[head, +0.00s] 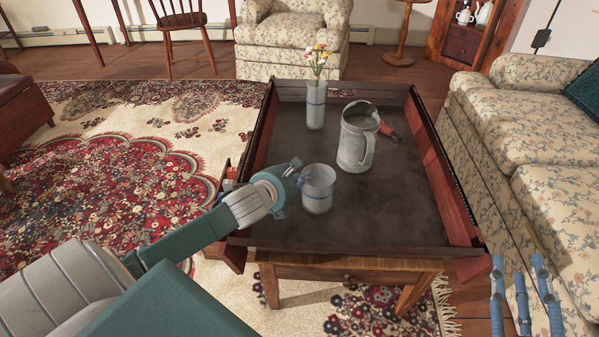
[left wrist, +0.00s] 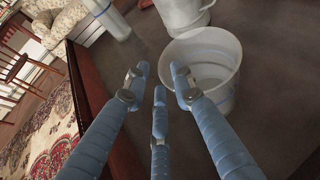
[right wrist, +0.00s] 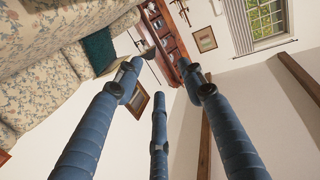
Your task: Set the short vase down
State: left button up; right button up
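The short vase (head: 318,190), whitish with a blue band, appears to stand upright on the dark tray-like tabletop (head: 390,215) near its front. My left gripper (head: 294,184) is just left of it. In the left wrist view the vase (left wrist: 222,60) is to the right of my left gripper (left wrist: 158,82), whose fingers are spread with nothing between them. One finger overlaps the vase's left rim; I cannot tell whether it touches. My right gripper (head: 525,275) is open and empty, off the table's front right corner; it also shows in the right wrist view (right wrist: 165,85).
A tall vase with flowers (head: 316,105) stands at the back of the table. A grey metal pitcher (head: 354,145) stands behind and right of the short vase, with a red-handled item (head: 388,130) beside it. Raised wooden edges (head: 435,165) border the table. Its front right is clear.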

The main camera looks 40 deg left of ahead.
pick_arm(q)
jog(key=p+v, duration=0.3)
jog(key=v, duration=0.9)
jog(key=shift+p, duration=0.4)
pick_arm(e)
jog(key=s+d+f+g+h, duration=0.1)
jog(key=s+d+f+g, duration=0.1)
jog(key=s+f+g, duration=0.3)
jog(key=s+d+f+g+h, duration=0.1)
jog(key=s+d+f+g, duration=0.2)
jog(key=f, duration=0.9)
jog(key=s+g, duration=0.1)
jog(key=s, duration=0.2)
jog(key=shift+s+g+h, duration=0.3)
jog(key=shift+g+h, duration=0.1)
jog(key=shift+d, duration=0.1)
